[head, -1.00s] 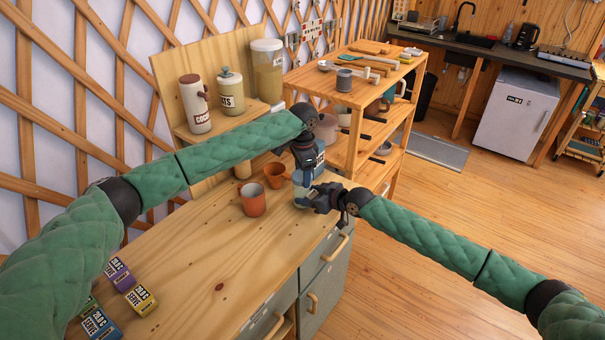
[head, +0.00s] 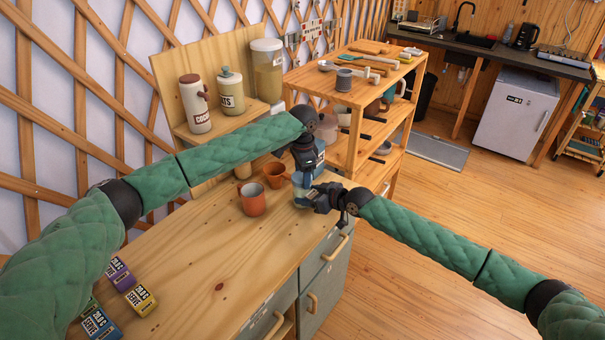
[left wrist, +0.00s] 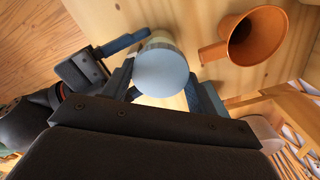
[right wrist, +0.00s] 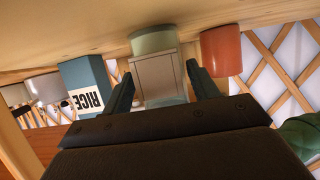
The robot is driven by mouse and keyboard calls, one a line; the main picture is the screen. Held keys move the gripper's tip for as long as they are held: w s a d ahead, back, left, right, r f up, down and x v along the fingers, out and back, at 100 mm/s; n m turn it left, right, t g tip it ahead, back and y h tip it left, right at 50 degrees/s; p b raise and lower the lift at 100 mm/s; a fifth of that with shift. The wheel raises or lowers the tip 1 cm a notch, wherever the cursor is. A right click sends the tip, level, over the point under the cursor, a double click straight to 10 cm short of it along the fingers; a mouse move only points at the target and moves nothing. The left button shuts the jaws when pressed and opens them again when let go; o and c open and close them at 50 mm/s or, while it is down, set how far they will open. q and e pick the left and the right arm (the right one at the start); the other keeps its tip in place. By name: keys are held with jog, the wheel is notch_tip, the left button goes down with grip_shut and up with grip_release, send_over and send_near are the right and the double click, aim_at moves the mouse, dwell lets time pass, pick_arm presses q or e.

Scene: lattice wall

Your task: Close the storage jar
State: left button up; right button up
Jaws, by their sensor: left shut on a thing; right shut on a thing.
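The storage jar (right wrist: 152,41) stands on the bench, pale green with a beige square on its front in the right wrist view. My right gripper (right wrist: 162,85) is shut on its body from the side. In the head view the jar (head: 300,204) is mostly hidden behind my grippers. My left gripper (head: 303,182) points down from above the jar. In the left wrist view it is shut on a round light blue lid (left wrist: 160,73), which overlaps the jar top. I cannot tell whether the lid touches the rim. My right gripper (head: 322,196) comes in from the right.
An orange mug (head: 253,199) and a terracotta cup (head: 275,175) stand close to the jar. A blue rice box (right wrist: 85,85) is nearby. Small boxes (head: 140,299) lie at the bench's front left. Canisters (head: 195,104) stand on a raised shelf. The middle of the bench is clear.

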pick_arm(q)
jog(key=shift+s+a+f, duration=0.1)
jog(key=shift+s+f, duration=0.1)
jog(key=shift+f, duration=0.6)
pick_arm(e)
jog(key=shift+s+a+r, duration=0.2)
pick_arm(q)
jog(key=shift+r, duration=0.15)
jog(key=shift+w+r, duration=0.1)
jog(key=shift+r, duration=0.15)
pick_arm(e)
jog(key=shift+w+d, duration=0.1)
pick_arm(q)
jog(key=shift+r, duration=0.25)
pick_arm(e)
jog(key=shift+f, duration=0.1)
pick_arm(q)
jog(key=shift+r, duration=0.45)
pick_arm(e)
jog(key=shift+w+d+f, duration=0.1)
jog(key=shift+f, duration=0.05)
dwell(0.5)
pick_arm(q)
jog(key=shift+w+f, duration=0.1)
jog(key=shift+f, duration=0.3)
pick_arm(e)
jog(key=shift+f, duration=0.1)
